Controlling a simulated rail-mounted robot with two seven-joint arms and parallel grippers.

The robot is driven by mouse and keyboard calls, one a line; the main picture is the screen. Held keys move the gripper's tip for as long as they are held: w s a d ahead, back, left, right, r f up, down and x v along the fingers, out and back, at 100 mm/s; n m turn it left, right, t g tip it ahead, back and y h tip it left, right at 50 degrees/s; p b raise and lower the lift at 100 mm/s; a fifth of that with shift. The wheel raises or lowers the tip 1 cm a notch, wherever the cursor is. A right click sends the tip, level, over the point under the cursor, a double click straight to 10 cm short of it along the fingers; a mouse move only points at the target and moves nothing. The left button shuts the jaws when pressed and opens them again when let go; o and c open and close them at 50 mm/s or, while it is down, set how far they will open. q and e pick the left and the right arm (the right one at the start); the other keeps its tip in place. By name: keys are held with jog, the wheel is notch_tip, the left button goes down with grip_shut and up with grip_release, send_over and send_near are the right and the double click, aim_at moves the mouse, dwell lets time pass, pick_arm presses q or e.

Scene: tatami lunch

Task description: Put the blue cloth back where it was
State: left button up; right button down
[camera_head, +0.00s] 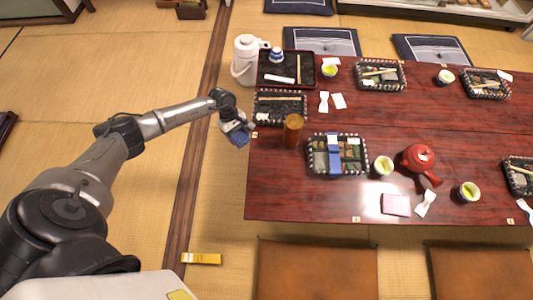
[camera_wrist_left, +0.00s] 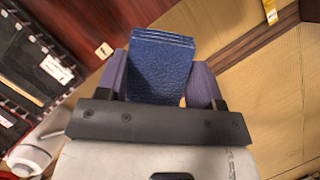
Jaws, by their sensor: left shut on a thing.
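A folded blue cloth (camera_head: 238,140) is held by my left gripper (camera_head: 235,130), just off the left edge of the dark red table (camera_head: 265,195). In the left wrist view the cloth (camera_wrist_left: 160,68) sits between the two fingers of the left gripper (camera_wrist_left: 160,85), which are shut on it. The cloth's lower part is hidden by the gripper body. My right gripper is not in view.
A brown cup (camera_head: 293,130) stands close right of the gripper. A lunch box with a blue band (camera_head: 334,155), a black tray (camera_head: 264,70), a white pot (camera_head: 246,58) and a red teapot (camera_head: 418,157) are nearby. Tatami left of the table is mostly clear.

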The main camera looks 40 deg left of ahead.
pick_arm(q)
jog(key=b, duration=0.6)
send_near(269, 159)
jog(key=shift+s+d+f, duration=0.3)
jog(key=shift+d+f, duration=0.4)
jog(key=shift+d, duration=0.1)
jog(key=shift+w+d+f, duration=0.2)
jog(key=shift+w+d, duration=0.05)
jog(key=shift+d, duration=0.15)
notch_tip(269, 159, down, 4)
jog(key=b, duration=0.2)
jog(key=shift+r+b, duration=0.1)
jog(key=shift+b, duration=0.2)
jog(key=shift+s, duration=0.1)
jog(key=shift+f, duration=0.3)
jog(key=o, duration=0.9)
jog(key=shift+r, duration=0.1)
